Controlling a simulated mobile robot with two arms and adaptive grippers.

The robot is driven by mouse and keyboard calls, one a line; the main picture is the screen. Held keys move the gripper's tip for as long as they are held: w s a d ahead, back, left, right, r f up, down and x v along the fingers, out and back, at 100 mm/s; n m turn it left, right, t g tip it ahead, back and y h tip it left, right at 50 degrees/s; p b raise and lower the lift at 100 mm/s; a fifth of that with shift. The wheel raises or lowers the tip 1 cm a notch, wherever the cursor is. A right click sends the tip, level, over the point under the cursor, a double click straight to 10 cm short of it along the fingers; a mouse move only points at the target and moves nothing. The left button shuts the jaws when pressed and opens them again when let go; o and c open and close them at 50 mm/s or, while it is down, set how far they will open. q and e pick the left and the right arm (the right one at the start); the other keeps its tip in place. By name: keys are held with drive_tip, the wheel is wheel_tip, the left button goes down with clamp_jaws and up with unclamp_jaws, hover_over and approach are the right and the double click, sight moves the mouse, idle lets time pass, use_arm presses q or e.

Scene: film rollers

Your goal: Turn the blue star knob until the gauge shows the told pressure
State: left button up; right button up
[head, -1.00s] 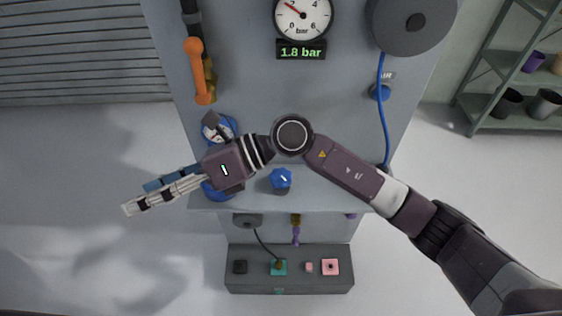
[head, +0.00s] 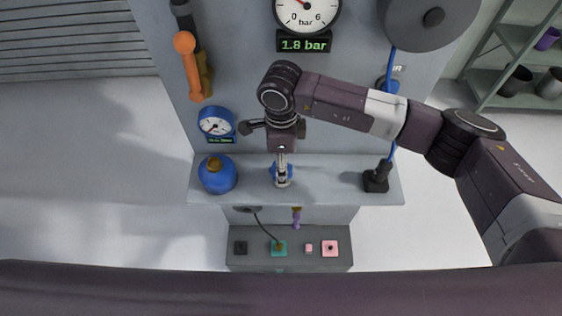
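The blue star knob (head: 274,171) is on the grey shelf of the panel. The fingers of my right gripper (head: 283,181) point down in front of it and hide most of it; blue shows on both sides. I cannot tell whether the fingers touch it or how wide they are apart. The large round gauge (head: 318,12) is at the top, cut off by the picture edge. Its display (head: 303,43) reads 1.8 bar. My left gripper is not in view.
A blue flask-like object (head: 217,176) and a small blue gauge (head: 215,122) are left of the knob. An orange lever (head: 190,68) is further up. A black fitting (head: 376,178) with a blue hose is at right. A control box (head: 290,258) is below the shelf.

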drive_tip(key=shift+f, duration=0.8)
drive_tip(key=c, duration=1.2)
drive_tip(key=shift+o, duration=0.2)
drive_tip(key=shift+f+b, duration=0.15)
drive_tip(key=shift+b, duration=0.15)
drive_tip(key=m+b, duration=0.3)
drive_tip(key=shift+f, duration=0.1)
drive_tip(key=shift+r+m+b, duration=0.2)
drive_tip(key=shift+m+b, duration=0.25)
drive_tip(key=shift+m, duration=0.25)
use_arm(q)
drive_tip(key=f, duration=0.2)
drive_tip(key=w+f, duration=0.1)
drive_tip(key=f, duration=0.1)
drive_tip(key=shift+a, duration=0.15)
use_arm(e)
drive_tip(key=o, duration=1.2)
drive_tip(key=shift+c, duration=0.2)
